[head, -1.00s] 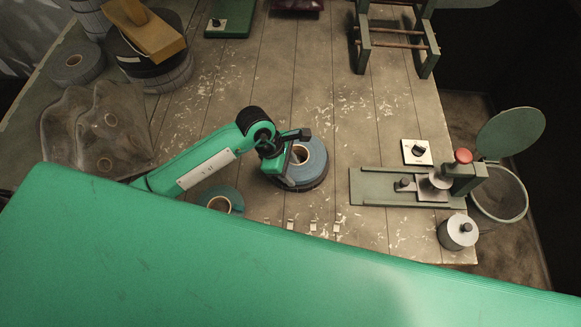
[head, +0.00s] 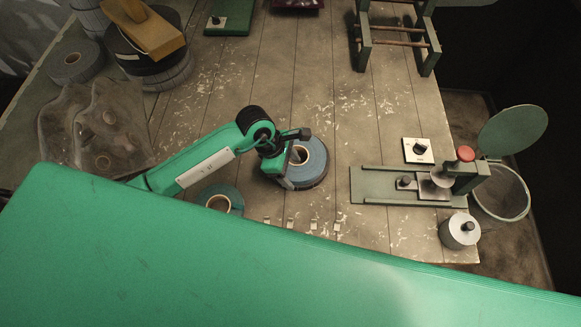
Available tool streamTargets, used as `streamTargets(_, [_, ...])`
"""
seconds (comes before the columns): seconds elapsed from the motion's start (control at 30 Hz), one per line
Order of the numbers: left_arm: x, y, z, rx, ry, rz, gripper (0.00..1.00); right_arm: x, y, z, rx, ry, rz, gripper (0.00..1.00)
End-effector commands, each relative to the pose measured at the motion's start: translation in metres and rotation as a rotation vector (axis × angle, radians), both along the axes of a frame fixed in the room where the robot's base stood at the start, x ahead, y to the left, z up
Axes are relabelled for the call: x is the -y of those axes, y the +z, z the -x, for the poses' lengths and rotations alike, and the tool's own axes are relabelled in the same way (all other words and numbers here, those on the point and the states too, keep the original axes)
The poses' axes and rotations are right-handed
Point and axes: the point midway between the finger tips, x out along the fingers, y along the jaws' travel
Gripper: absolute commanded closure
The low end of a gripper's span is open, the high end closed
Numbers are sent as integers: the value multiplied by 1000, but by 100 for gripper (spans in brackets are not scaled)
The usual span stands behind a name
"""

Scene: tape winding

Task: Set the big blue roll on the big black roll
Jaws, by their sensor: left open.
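The big blue roll (head: 317,165) lies flat near the middle of the table, its pale core facing up. My right gripper is not in view.
A green bench device (head: 375,187) and a metal weight (head: 460,231) stand at right. Stacked rolls with a tan dispenser (head: 150,32) are at back left. Small metal clips line the front.

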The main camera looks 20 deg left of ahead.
Motion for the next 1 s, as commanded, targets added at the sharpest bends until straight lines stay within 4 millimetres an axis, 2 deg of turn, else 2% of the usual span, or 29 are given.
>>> streamTargets(0.1, [1, 14, 0, -1, 1, 2, 31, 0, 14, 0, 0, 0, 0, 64])
streamTargets(0.17, [-5, 19, -1, 6, -1, -1, 31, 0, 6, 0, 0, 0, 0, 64])
streamTargets(0.4, [-29, 71, 0, 6, -2, -1, 31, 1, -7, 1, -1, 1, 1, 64])
streamTargets(0.6, [-43, 104, 2, 4, -1, 0, 31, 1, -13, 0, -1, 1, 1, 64])
streamTargets(0.8, [-48, 118, 3, 0, -1, -1, 31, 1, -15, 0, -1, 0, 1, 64])
streamTargets(1.0, [-49, 119, 3, -1, 0, 0, 31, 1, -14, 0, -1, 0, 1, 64])
